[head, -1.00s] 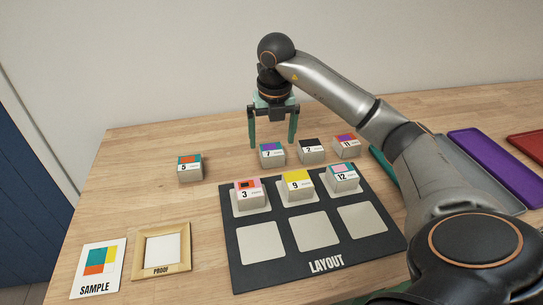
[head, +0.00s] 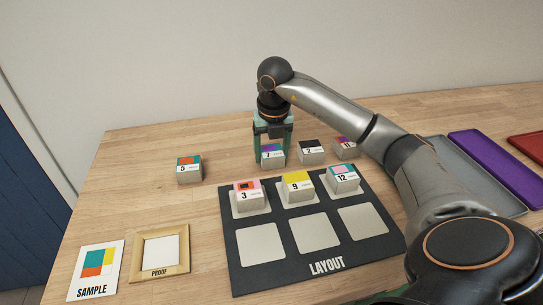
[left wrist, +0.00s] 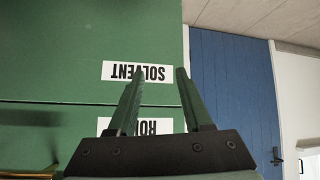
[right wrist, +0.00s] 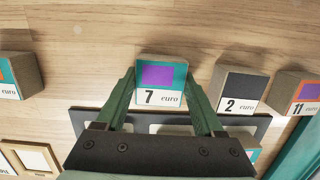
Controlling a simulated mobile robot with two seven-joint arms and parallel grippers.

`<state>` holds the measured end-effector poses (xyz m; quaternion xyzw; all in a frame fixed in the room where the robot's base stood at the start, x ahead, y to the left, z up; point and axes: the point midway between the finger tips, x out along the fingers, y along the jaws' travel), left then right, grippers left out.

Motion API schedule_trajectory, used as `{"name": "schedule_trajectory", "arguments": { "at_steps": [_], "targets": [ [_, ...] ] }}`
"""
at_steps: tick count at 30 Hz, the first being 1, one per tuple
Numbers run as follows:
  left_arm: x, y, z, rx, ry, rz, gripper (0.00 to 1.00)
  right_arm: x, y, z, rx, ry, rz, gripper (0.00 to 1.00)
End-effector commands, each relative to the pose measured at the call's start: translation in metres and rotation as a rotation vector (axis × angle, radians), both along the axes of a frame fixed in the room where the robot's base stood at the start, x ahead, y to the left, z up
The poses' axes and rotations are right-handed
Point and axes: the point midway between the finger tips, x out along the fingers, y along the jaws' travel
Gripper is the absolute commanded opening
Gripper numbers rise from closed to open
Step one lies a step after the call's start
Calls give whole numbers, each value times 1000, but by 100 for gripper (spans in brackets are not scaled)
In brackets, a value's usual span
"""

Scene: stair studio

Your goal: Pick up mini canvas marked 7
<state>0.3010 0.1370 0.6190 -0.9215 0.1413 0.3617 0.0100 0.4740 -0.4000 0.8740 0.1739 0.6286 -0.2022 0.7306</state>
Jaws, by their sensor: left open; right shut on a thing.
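The mini canvas marked 7 (head: 273,160), a small block with a purple patch on teal, stands on the table behind the layout board. It also shows in the right wrist view (right wrist: 160,80). My right gripper (head: 272,158) is down around it, with a finger touching each side, shut on it. The canvas appears to be still on the table. My left gripper (left wrist: 160,100) is open and empty, seen only in the left wrist view, in front of green panels labelled SOLVENT (left wrist: 137,72).
Canvas 2 (head: 311,153) and canvas 11 (head: 344,149) stand close on the right; canvas 5 (head: 189,170) is further left. The layout board (head: 271,275) holds canvases 3, 9 and 12 in its back row; its front row is bare. Trays (head: 486,160) lie at right.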

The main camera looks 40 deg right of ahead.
Motion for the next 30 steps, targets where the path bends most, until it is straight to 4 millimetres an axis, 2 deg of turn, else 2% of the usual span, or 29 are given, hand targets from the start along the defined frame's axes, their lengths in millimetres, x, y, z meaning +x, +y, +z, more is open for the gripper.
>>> {"name": "schedule_trajectory", "arguments": {
  "at_steps": [1, 10, 20, 23, 27, 30],
  "targets": [
    [0, 0, 0, 0, 0, 0, 50, 0, 0, 0, 0, 0, 0, 47],
    [0, 0, 0, 0, -1, 0, 50, 0, 0, 0, -1, -1, 0, 15],
    [0, 0, 1, 0, -1, -1, 50, 0, 0, 5, 0, -1, 0, 15],
    [1, 0, 3, 0, -1, -1, 50, 1, 0, 14, -1, -3, -1, 15],
    [1, 0, 7, 0, -1, -1, 50, 1, 0, 37, 0, -6, -1, 15],
    [1, -1, 8, 0, -1, -1, 50, -14, 9, 53, -2, -6, 2, 15]
  ]
}}
